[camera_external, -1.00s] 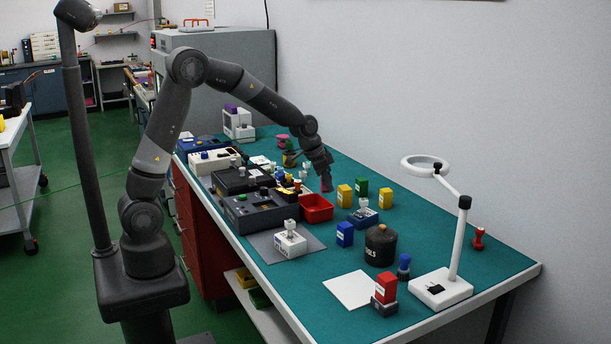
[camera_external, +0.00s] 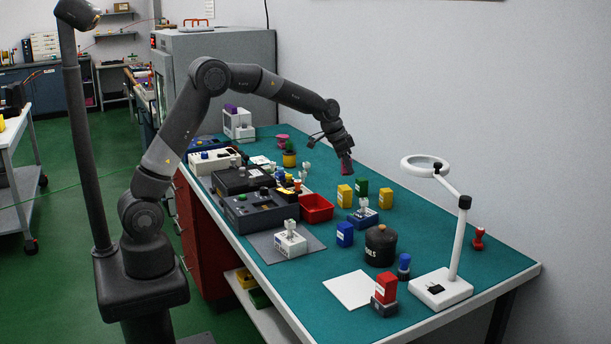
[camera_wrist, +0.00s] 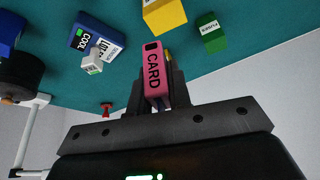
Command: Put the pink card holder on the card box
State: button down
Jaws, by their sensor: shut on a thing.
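My gripper (camera_external: 344,156) is raised above the bench, shut on the pink card holder (camera_external: 347,169). In the wrist view the card holder (camera_wrist: 153,72) reads CARD and sits between the two dark fingers (camera_wrist: 156,98). It is apart from the bench and the boxes. I cannot tell for certain which box is the card box. Candidates standing below and nearer the camera are a yellow box (camera_external: 345,194), a green box (camera_external: 360,187) that reads FUSES in the wrist view (camera_wrist: 210,32), another yellow box (camera_external: 386,198) and a blue box (camera_external: 345,235).
A blue base with a white top part (camera_external: 363,217) stands among the boxes. A red tray (camera_external: 317,208) lies left of them. A black canister (camera_external: 380,246) and a white magnifier lamp (camera_external: 440,288) stand nearer the camera. The bench's right side has free room.

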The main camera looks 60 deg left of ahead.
aim_at(347, 187)
jog(key=shift+w+a+f, duration=0.45)
jog(key=shift+a+f, duration=0.1)
jog(key=shift+a, duration=0.2)
jog(key=shift+f, duration=2.05)
jog(key=c, duration=1.3)
grip_release()
jog(key=shift+f, duration=0.1)
jog(key=shift+c, duration=0.2)
